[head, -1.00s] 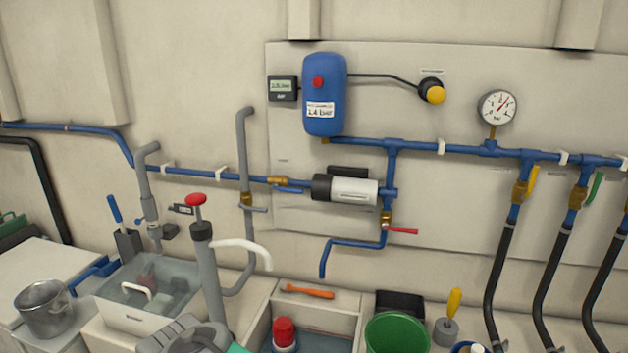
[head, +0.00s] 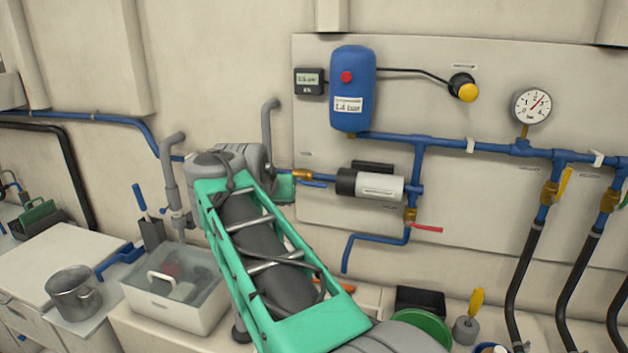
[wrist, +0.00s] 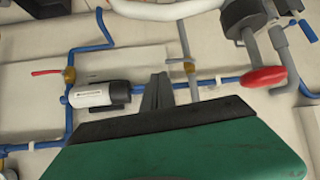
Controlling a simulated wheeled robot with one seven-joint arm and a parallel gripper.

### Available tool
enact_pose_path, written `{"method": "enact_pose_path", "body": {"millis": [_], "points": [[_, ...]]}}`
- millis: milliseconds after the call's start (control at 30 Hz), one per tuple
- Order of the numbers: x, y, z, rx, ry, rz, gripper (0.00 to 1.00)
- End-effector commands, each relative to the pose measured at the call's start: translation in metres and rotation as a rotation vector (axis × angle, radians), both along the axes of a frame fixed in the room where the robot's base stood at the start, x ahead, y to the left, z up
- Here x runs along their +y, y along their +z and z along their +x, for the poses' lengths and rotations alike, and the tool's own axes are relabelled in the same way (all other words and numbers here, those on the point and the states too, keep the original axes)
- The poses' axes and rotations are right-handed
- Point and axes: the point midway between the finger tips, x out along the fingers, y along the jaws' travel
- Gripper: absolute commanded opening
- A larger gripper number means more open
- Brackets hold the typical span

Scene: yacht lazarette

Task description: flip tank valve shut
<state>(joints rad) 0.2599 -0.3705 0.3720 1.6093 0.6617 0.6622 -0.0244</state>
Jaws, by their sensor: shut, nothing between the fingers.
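Several lever valves show, and I cannot tell from labels which is the tank valve. A brass valve (head: 410,214) with a red lever (head: 428,229) pointing right is below the pump. Two hose valves, one with a yellow lever (head: 565,184), are at right. My gripper (wrist: 157,78) is shut and empty in the wrist view, beside the pump (wrist: 98,93) in the picture.
A blue tank (head: 352,90) and a gauge (head: 531,106) are on the wall panel. A red knob (wrist: 265,77) and a grey pipe (wrist: 184,48) are close in the wrist view.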

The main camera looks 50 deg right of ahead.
Motion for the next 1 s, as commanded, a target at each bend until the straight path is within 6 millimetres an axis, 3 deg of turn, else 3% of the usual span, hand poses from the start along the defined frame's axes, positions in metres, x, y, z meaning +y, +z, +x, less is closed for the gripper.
{"method": "enact_pose_path", "body": {"millis": [33, 133, 433, 667, 1000], "points": [[-0.024, 0.02, -0.003, -0.036, -0.074, -0.025, 0.0], [-0.05, 0.042, -0.011, -0.081, -0.165, -0.058, 0.0], [-0.056, 0.048, -0.013, -0.094, -0.188, -0.065, 0.0], [-0.069, 0.039, -0.007, -0.091, -0.187, -0.066, 0.0], [-0.123, -0.001, 0.021, -0.09, -0.188, -0.064, 0.0]]}}
